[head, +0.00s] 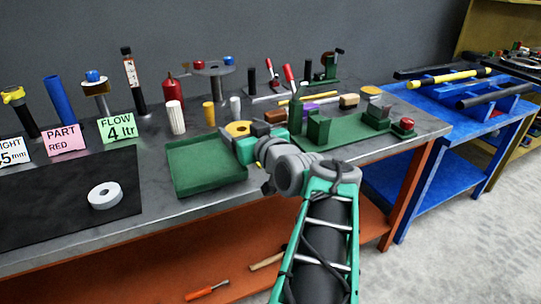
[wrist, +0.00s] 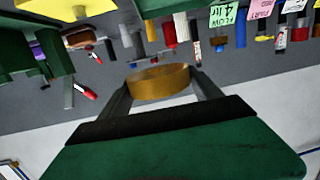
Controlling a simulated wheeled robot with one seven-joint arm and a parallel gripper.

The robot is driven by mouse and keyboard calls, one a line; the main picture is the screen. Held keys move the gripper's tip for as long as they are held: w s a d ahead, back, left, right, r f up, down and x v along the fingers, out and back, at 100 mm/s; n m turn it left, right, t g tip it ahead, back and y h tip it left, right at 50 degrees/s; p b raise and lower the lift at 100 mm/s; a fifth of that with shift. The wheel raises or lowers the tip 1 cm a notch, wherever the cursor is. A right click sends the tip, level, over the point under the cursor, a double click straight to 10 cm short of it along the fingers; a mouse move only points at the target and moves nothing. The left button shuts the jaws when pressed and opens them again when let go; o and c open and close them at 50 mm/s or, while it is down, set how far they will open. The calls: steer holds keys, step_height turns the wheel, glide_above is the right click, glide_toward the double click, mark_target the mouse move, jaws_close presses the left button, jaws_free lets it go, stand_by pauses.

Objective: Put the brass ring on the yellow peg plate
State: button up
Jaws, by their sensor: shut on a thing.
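The brass ring (head: 231,129) is held in my gripper (head: 239,132), above the bench near the right back corner of the green tray. In the wrist view the ring (wrist: 158,84) is a short golden band between the two dark fingers of my gripper (wrist: 160,88), seen nearly from its side. The yellow peg plate (wrist: 45,11) shows at the top left of the wrist view, partly cut off, with a short peg on it. The ring is apart from the plate. In the head view I cannot make out the plate clearly; my arm may hide it.
The green tray (head: 180,186) is empty. A green fixture (head: 319,128) stands right of my gripper, with a red button (head: 403,126) beside it. Several bottles and posts line the back. A white ring (head: 105,195) lies on a black mat (head: 60,220) at the left.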

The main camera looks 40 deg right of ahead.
steer(key=w+d+f, duration=0.1)
steer(key=d+f, duration=0.2)
steer(key=d, duration=0.1)
steer(key=w+d+f, duration=0.2)
steer(key=d, duration=0.2)
steer(key=w+d+f+b, duration=0.1)
steer(key=w+d+f, duration=0.1)
steer(key=d, duration=0.3)
steer(key=shift+w+f, duration=0.2)
steer(key=shift+f, duration=0.6)
steer(key=shift+d+f, duration=0.15)
steer(key=shift+f, duration=0.1)
steer(key=shift+w+d+f, duration=0.15)
steer(key=shift+f, duration=1.55)
steer(key=shift+b, duration=0.3)
steer(key=shift+f, duration=0.2)
steer(key=o, duration=2.1)
steer(key=shift+c, duration=0.2)
